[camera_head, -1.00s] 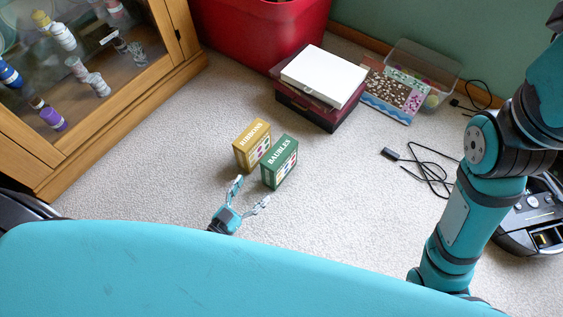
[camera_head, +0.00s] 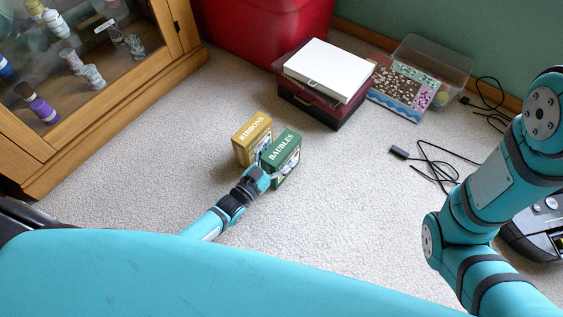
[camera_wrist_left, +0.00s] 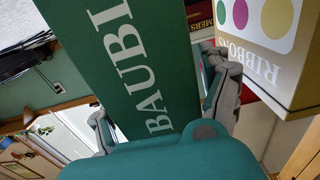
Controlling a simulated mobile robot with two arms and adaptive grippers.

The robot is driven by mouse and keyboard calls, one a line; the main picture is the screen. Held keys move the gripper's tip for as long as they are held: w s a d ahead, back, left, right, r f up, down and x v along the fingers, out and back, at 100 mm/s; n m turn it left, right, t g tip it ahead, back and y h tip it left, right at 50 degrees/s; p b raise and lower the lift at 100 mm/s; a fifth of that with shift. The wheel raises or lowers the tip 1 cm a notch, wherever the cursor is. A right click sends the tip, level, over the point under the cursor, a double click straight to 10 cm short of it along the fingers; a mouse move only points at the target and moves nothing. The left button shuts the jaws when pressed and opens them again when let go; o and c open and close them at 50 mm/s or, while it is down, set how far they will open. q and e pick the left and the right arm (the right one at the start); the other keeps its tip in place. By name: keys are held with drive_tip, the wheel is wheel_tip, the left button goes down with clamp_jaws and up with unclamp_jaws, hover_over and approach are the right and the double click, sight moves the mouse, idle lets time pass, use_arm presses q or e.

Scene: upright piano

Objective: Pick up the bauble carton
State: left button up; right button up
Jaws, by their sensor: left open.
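The green bauble carton (camera_head: 286,150), lettered BAUBLES, stands on the carpet in the head view. My left gripper (camera_head: 266,167) is at its near left side, with the fingertips partly hidden by the carton. In the left wrist view the carton (camera_wrist_left: 125,60) fills the middle, between my two spread fingers, one on each side. The left gripper is open; whether a finger touches the carton I cannot tell. My right arm is at the right of the head view, but its gripper does not show.
A gold RIBBONS carton (camera_head: 250,138) stands close beside the green one, on its left. A white box on a dark red case (camera_head: 328,70), a clear bin (camera_head: 435,60) and black cables (camera_head: 440,170) lie beyond. A wooden glass cabinet (camera_head: 110,120) is at left.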

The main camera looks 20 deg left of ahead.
use_arm(q)
clamp_jaws()
idle(0.6)
drive_tip(key=shift+r, duration=0.15)
